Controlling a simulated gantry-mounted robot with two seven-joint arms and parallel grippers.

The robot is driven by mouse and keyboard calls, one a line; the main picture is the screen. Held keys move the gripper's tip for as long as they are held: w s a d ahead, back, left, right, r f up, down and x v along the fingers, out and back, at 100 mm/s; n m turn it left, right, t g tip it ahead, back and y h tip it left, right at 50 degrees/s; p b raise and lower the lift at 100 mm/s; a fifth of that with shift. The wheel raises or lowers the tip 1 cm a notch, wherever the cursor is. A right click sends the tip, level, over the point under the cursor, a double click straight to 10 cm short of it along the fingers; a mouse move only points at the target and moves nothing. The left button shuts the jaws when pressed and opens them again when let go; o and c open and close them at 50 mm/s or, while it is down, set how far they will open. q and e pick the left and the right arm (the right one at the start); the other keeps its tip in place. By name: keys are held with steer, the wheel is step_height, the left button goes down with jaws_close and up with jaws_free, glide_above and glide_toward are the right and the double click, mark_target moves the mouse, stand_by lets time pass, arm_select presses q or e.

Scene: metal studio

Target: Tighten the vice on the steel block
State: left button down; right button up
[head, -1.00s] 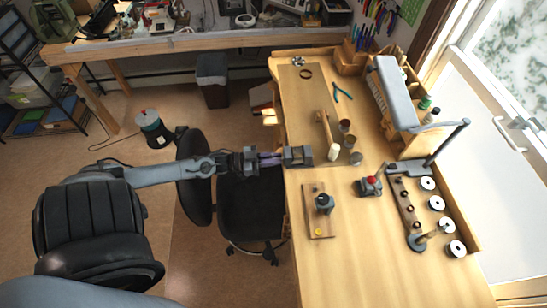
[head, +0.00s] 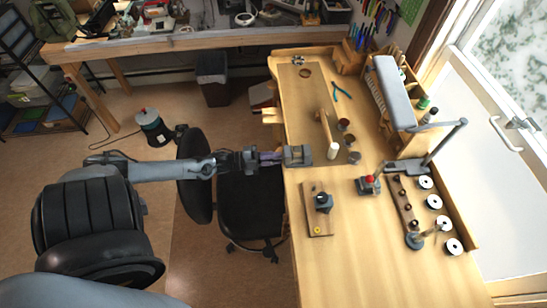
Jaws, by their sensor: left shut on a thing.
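The grey vice (head: 299,156) sits at the left edge of the wooden workbench, its screw end facing left over the edge. My left gripper (head: 270,157) reaches in from the left, level with the vice, and its fingers are shut at the vice's handle end. The handle itself is mostly hidden by the fingers. The steel block cannot be told apart from the grey vice jaws at this size. My right gripper is not in view.
A mallet (head: 329,140) and several small tins lie right of the vice. A wooden board with a dark knob (head: 323,202) lies in front of it. A black chair (head: 249,205) stands under my left arm. The bench's front part is clear.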

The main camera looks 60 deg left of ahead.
arm_select(q)
steer(key=m, duration=0.6)
steer(key=shift+m, duration=0.3)
stand_by(0.4)
steer(key=c, duration=1.1)
jaws_free()
steer(key=shift+c, duration=0.2)
steer(key=v, duration=0.7)
steer(key=shift+s+a+b, duration=0.2)
steer(key=shift+s+b, duration=0.1)
steer(key=shift+b, duration=0.05)
